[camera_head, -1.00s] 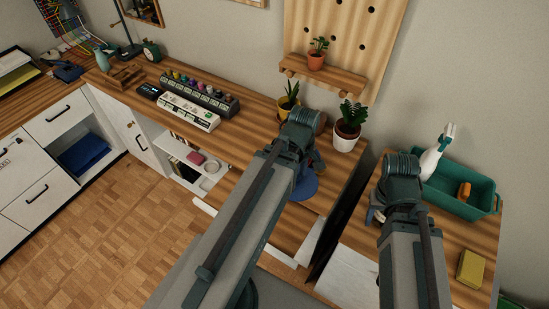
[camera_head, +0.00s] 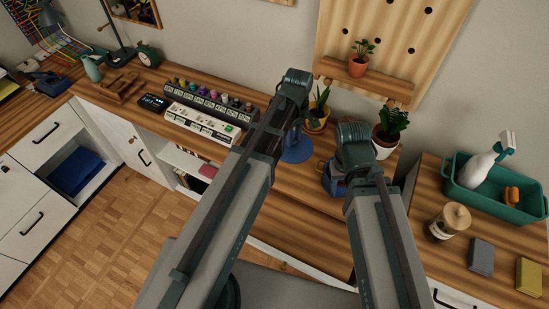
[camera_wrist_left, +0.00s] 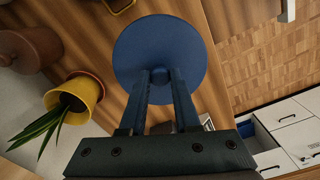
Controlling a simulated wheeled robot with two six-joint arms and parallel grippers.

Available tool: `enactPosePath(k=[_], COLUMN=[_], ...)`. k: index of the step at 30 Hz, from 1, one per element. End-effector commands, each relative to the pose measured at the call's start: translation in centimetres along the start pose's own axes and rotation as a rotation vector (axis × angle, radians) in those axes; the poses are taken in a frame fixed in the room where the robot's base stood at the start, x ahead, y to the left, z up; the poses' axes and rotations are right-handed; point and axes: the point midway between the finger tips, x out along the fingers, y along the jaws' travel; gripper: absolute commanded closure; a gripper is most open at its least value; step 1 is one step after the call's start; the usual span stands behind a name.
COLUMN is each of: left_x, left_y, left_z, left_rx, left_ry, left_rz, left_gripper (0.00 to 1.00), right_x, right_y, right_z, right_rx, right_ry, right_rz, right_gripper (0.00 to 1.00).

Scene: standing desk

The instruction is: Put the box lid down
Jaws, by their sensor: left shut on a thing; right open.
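My left gripper (camera_wrist_left: 160,95) is shut on the round blue box lid (camera_wrist_left: 150,50), gripping near its centre. The lid is over the wooden desk, and in the head view it shows as a blue disc (camera_head: 297,148) below my left wrist. Whether it touches the desk I cannot tell.
A yellow plant pot (camera_head: 316,122) and a white plant pot (camera_head: 384,143) stand at the desk's back. On the right desk are a jar (camera_head: 449,222) and a green bin (camera_head: 490,204). The front of the desk is fairly clear.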

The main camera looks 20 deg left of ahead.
Motion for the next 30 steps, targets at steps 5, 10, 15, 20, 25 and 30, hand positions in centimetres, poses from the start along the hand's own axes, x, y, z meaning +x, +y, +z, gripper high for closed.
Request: enactPosePath(k=[5, 10, 15, 20, 25, 30], left_x=[0.0, 1.0, 3.3, 5.8, 6.5, 6.7], left_y=[0.3, 0.2, 0.2, 0.2, 0.2, 0.2], left_z=[0.1, 0.1, 0.1, 0.1, 0.0, 0.0], left_rx=[0.003, 0.003, 0.002, 0.002, 0.002, 0.002], left_ry=[0.000, 0.000, 0.000, 0.000, 0.000, 0.000], left_rz=[0.000, 0.000, 0.000, 0.000, 0.000, 0.000], left_gripper=[1.00, 1.00, 1.00, 1.00, 1.00, 1.00], right_x=[0.0, 0.9, 3.3, 5.8, 6.5, 6.7], right_y=[0.0, -0.1, -0.3, -0.5, -0.6, -0.6], right_z=[0.0, 0.0, -0.2, -0.3, -0.4, -0.4], right_rx=[0.000, 0.000, 0.000, 0.000, 0.000, 0.000], right_ry=[0.000, 0.000, 0.000, 0.000, 0.000, 0.000], right_rz=[0.000, 0.000, 0.000, 0.000, 0.000, 0.000], right_gripper=[0.50, 0.50, 0.50, 0.50, 0.50, 0.50])
